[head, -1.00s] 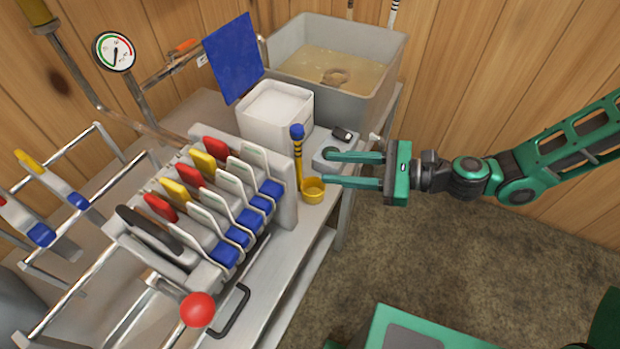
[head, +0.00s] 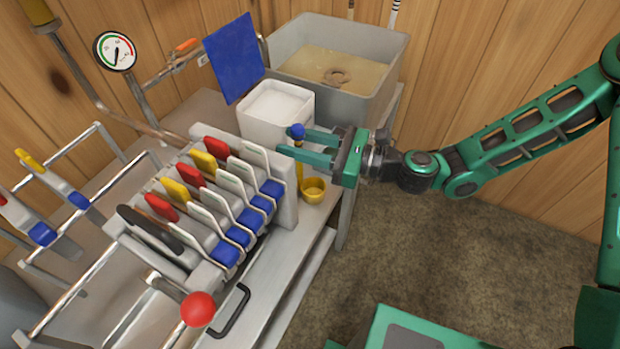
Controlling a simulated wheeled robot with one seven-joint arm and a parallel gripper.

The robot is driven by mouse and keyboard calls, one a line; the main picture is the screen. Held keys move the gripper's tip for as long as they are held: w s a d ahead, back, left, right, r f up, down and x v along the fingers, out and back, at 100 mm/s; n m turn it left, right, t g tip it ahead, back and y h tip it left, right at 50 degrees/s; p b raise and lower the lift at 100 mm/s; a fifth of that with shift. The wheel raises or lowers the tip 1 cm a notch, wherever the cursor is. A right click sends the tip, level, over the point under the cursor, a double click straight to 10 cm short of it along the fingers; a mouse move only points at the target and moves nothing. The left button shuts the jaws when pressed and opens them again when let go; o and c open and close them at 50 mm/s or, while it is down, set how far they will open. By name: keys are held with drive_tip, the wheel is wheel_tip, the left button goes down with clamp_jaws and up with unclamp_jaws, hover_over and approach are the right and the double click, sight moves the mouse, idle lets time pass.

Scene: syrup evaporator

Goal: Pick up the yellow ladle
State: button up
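The yellow ladle (head: 314,189) stands on the metal bench, its cup at the bottom and its handle upright with dark bands and a blue knob (head: 297,131) on top. My green gripper (head: 290,145) reaches in from the right with its two fingers apart. The fingers are level with the upper handle, just below the blue knob, and partly hide the handle. The handle appears to be between or behind the fingers; I cannot tell whether they touch it.
A row of plates with red, yellow and blue clips (head: 213,205) stands close to the left of the ladle. A white tub (head: 262,122) with a raised blue lid (head: 234,58) and a grey basin of liquid (head: 385,85) are behind. The floor at right is clear.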

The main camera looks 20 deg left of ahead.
drive_tip(key=a, duration=0.3)
drive_tip(key=shift+s+a, duration=0.1)
drive_tip(key=shift+s, duration=0.05)
clamp_jaws()
drive_tip(key=shift+r, duration=0.2)
wheel_tip(320, 180, up, 10)
drive_tip(key=shift+f, duration=0.15)
idle(0.5)
